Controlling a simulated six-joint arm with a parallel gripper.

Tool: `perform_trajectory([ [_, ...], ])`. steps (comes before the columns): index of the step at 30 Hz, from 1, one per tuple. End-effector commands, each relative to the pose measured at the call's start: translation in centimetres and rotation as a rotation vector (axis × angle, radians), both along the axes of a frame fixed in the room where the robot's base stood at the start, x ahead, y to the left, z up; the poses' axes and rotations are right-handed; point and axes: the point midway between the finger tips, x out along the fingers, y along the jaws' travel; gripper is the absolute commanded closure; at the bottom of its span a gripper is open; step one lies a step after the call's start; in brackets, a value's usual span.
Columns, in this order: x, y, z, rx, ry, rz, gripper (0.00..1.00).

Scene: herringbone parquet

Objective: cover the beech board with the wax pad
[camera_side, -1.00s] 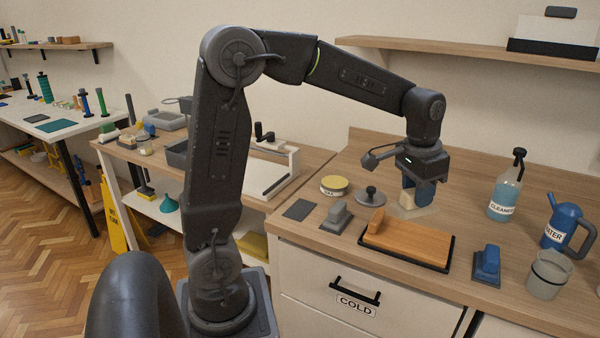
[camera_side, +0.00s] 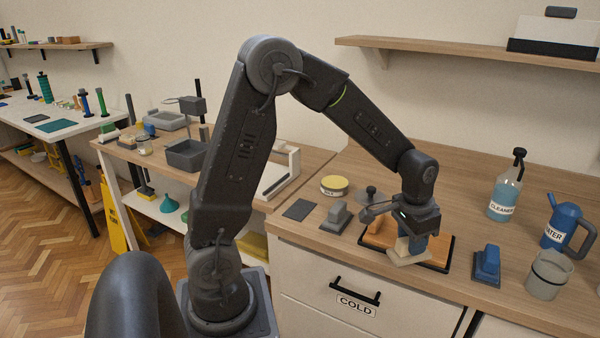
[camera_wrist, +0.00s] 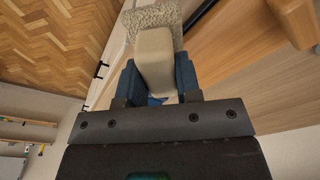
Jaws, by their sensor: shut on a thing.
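The beech board (camera_side: 436,254) is an orange-tan slab in a black-edged frame on the worktop, with a wooden block (camera_side: 375,222) at its left end. My gripper (camera_side: 412,240) is shut on the cream handle (camera_wrist: 155,62) of the wax pad (camera_side: 408,258). The pad is at the board's front edge and hides part of it; whether it touches cannot be told. In the wrist view, my blue fingers flank the handle, and the pad's woolly face (camera_wrist: 152,17) shows beyond it.
A yellow-topped tin (camera_side: 334,186), a grey handled block (camera_side: 337,215) and a dark flat pad (camera_side: 299,209) are left of the board. A blue block (camera_side: 487,264), a grey cup (camera_side: 549,274), a blue watering can (camera_side: 566,226) and a cleaner bottle (camera_side: 506,190) stand right.

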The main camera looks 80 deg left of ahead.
Motion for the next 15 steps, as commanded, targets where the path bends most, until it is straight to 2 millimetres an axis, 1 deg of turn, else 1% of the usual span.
perform_trajectory([
  [11, 0.0, 0.0, 0.1, 0.0, -0.001, 0.0, 0.88],
  [14, 0.1, 0.0, 0.9, 0.001, -0.005, 0.0, 0.88],
  [15, 0.1, 0.0, 1.5, 0.001, -0.006, 0.0, 0.88],
])
